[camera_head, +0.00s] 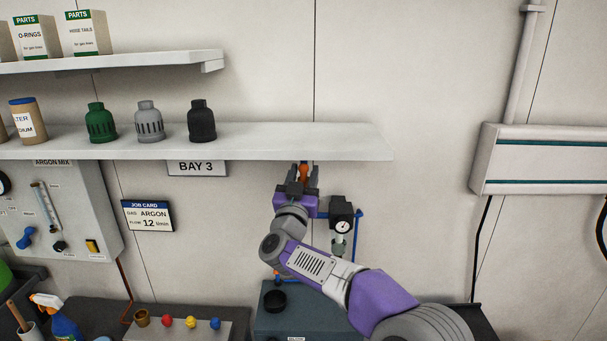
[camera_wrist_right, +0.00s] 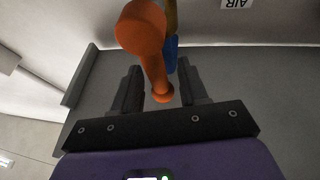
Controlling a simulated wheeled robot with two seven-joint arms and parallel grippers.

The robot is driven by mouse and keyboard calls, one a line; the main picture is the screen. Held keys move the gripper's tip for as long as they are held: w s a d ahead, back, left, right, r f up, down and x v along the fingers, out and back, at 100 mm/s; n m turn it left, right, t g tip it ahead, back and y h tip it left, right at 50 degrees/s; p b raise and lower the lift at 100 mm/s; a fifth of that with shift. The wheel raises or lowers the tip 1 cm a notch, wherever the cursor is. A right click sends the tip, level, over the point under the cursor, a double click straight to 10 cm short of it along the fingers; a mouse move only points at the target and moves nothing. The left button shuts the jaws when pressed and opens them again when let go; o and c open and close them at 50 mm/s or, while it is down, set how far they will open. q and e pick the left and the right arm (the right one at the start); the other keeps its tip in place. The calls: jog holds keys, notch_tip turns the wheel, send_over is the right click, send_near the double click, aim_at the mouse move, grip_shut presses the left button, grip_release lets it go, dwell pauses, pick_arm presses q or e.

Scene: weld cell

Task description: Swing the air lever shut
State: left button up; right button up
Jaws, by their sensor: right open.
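The air lever (camera_head: 304,171) is orange and shows just beyond my right gripper (camera_head: 303,177), under the lower shelf. In the right wrist view the lever (camera_wrist_right: 150,50) has a round knob and a stem. It lies between the two dark fingers of the gripper (camera_wrist_right: 160,88), which stand apart and open. Whether a finger touches it I cannot tell. A blue pipe piece (camera_wrist_right: 171,55) shows behind the lever, and a label reading AIR (camera_wrist_right: 237,3) is on the wall. My left gripper is not in view.
The lower shelf (camera_head: 350,143) with several caps runs just above my right gripper. A pressure gauge (camera_head: 342,227) on a dark regulator sits right of it, beside a blue pipe (camera_head: 358,235). A gas panel (camera_head: 80,215) is at left. The wall farther right is clear up to a grey box (camera_head: 550,160).

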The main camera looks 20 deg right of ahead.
grip_shut()
